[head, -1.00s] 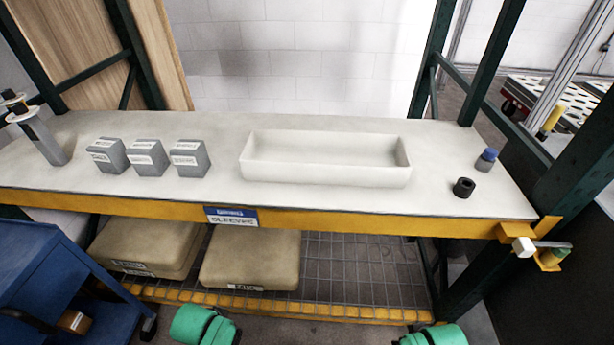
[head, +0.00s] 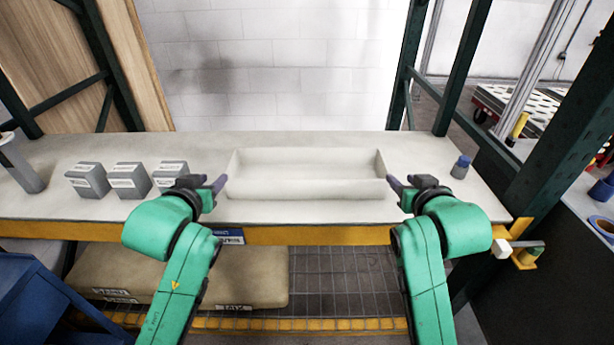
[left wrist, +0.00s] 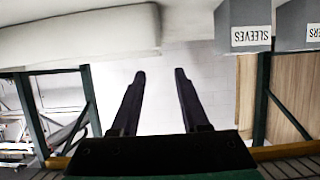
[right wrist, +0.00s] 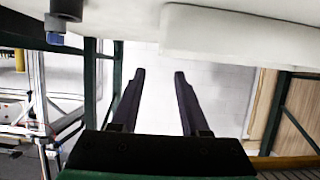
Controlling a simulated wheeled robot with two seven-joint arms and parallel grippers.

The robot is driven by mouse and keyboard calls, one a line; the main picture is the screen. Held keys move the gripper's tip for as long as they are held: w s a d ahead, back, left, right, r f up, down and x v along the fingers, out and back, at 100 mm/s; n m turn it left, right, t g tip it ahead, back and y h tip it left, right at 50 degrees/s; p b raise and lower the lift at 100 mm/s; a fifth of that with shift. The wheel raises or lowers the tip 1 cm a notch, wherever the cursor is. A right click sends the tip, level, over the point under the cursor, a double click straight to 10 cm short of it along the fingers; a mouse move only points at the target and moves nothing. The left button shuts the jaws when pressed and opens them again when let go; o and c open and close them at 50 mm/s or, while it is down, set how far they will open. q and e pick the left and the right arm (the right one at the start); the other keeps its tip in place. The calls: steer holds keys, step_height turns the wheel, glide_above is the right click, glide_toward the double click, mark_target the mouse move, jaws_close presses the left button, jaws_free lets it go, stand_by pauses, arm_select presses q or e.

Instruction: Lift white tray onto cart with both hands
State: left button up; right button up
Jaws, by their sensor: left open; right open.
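The white tray (head: 306,190), long and open-topped, stands on the white bench top. My left gripper (head: 216,184) is open and empty just off its left end. My right gripper (head: 393,185) is open and empty just off its right end. Neither clearly touches the tray. In the left wrist view the tray (left wrist: 85,38) lies to the left of the open fingers (left wrist: 160,74). In the right wrist view it (right wrist: 235,40) lies to the right of the open fingers (right wrist: 160,74). A blue cart (head: 30,300) shows partly at the lower left of the head view.
Grey labelled boxes (head: 128,180) stand left of my left gripper, the nearest close to it. A blue-capped item (head: 461,166) stands right of the tray. Green posts (head: 535,150) flank the bench.

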mark_target(227, 167)
arm_select(q)
steer(key=x, duration=1.4)
steer(key=shift+w+f, duration=0.2)
steer(key=shift+f, duration=0.05)
arm_select(e)
steer(key=x, duration=1.4)
steer(key=shift+w+f, duration=0.2)
steer(key=shift+f, duration=0.05)
arm_select(q)
steer(key=shift+s, duration=0.1)
arm_select(e)
steer(key=shift+s, duration=0.1)
arm_select(q)
jaws_close()
arm_select(e)
jaws_close()
arm_select(q)
steer(key=shift+r, duration=0.1)
arm_select(e)
steer(key=shift+r, duration=0.1)
